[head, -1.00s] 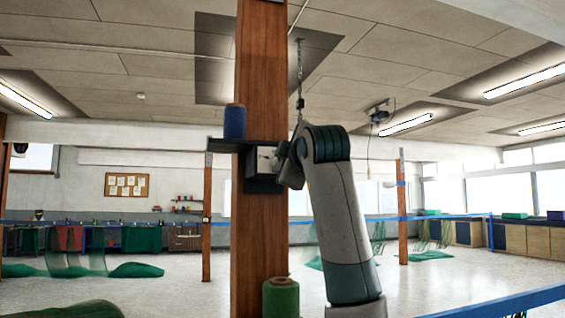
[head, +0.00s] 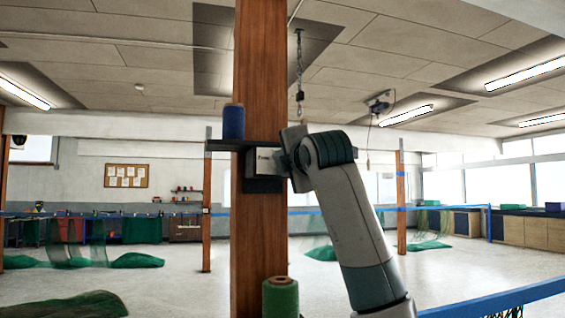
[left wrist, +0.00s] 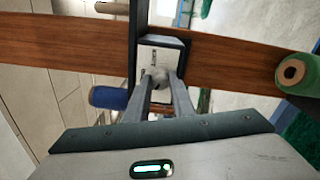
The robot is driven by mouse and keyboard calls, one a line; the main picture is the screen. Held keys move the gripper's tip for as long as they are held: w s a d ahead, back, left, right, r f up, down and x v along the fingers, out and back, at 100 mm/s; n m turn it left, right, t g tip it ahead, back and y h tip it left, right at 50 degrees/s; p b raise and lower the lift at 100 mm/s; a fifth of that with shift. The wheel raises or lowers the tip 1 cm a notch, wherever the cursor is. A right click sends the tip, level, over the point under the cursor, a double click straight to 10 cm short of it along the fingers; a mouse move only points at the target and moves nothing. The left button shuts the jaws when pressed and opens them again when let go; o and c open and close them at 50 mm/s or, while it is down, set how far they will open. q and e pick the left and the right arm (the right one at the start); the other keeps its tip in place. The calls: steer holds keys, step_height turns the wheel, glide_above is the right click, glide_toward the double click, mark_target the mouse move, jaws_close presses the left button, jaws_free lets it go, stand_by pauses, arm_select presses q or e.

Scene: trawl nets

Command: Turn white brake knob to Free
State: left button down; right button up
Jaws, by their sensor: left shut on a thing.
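The brake knob (left wrist: 157,75) is a small pale knob on a white plate in a dark-framed box (left wrist: 181,46) fixed to the wooden post. In the head view the box (head: 262,185) shows its white face with small dark print that I cannot read surely. My left gripper (left wrist: 158,82) is shut on the knob, one finger on each side. In the head view my left gripper (head: 285,160) reaches the box from the right and hides the knob. Which way the knob points cannot be told. My right gripper is not in view.
A wooden post (head: 260,75) stands in front of me. A dark shelf (head: 222,145) above the box holds a blue spool (head: 233,122). A green spool (head: 280,297) stands low by the post. A chain with a hook (head: 299,75) hangs behind. A blue rail (head: 500,300) runs at lower right.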

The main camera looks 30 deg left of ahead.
arm_select(q)
steer(key=shift+f, duration=0.1)
steer(key=c, duration=1.5)
jaws_free()
steer(key=shift+s, duration=0.1)
steer(key=shift+c, duration=0.2)
steer(key=b+v, duration=0.8)
steer(key=v, duration=0.9)
steer(key=shift+d, duration=0.1)
